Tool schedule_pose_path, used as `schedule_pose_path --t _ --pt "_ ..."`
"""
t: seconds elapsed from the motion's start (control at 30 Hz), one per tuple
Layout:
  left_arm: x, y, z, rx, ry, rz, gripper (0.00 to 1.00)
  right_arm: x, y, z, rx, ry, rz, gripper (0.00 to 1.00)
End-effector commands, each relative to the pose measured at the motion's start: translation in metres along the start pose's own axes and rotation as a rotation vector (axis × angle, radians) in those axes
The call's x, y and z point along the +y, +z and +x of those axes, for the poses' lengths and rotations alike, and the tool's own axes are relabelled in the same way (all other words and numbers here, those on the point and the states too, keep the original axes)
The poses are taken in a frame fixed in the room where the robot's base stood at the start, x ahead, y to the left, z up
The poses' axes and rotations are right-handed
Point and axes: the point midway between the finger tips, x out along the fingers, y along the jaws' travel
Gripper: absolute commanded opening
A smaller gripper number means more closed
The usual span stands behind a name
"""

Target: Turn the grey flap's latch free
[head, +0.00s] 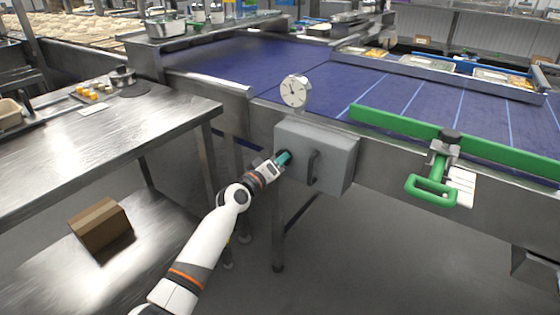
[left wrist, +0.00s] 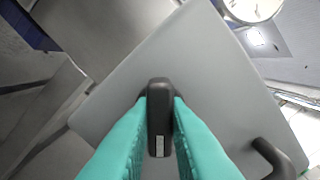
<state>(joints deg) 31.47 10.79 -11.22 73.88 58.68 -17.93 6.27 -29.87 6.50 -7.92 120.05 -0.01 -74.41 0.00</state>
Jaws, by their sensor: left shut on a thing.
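The grey flap (head: 336,146) is the front of a grey box on the conveyor's side, and it fills much of the left wrist view (left wrist: 205,75). Its latch is a black knob (left wrist: 159,117) with a long flat grip, near the flap's left edge in the head view. My left gripper (head: 283,158) has teal fingers, and in the left wrist view they close on both sides of the latch (left wrist: 159,135). In the head view the gripper hides most of the latch. A dark bar handle (head: 313,167) stands on the flap to the right. My right gripper is not in view.
A round dial gauge (head: 295,91) stands above the box. A green rail (head: 450,140) and a green-handled clamp (head: 432,188) are to the right. A steel table (head: 150,115) stands at the left, with a brown carton (head: 100,224) on its lower shelf.

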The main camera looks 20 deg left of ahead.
Motion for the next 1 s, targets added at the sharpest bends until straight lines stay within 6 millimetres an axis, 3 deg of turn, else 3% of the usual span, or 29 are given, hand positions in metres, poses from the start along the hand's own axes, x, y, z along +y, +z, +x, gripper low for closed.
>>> schedule_pose_path --t 0.17,0.63,1.0 --pt "0.000 0.000 0.000 0.000 0.001 -0.052 0.00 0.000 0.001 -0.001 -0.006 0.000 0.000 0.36" --pt "0.000 0.000 0.000 -0.001 0.001 -0.248 0.00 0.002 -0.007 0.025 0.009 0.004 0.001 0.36" --pt "0.001 0.000 0.000 -0.001 0.001 -0.279 0.00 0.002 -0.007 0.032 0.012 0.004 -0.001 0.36"
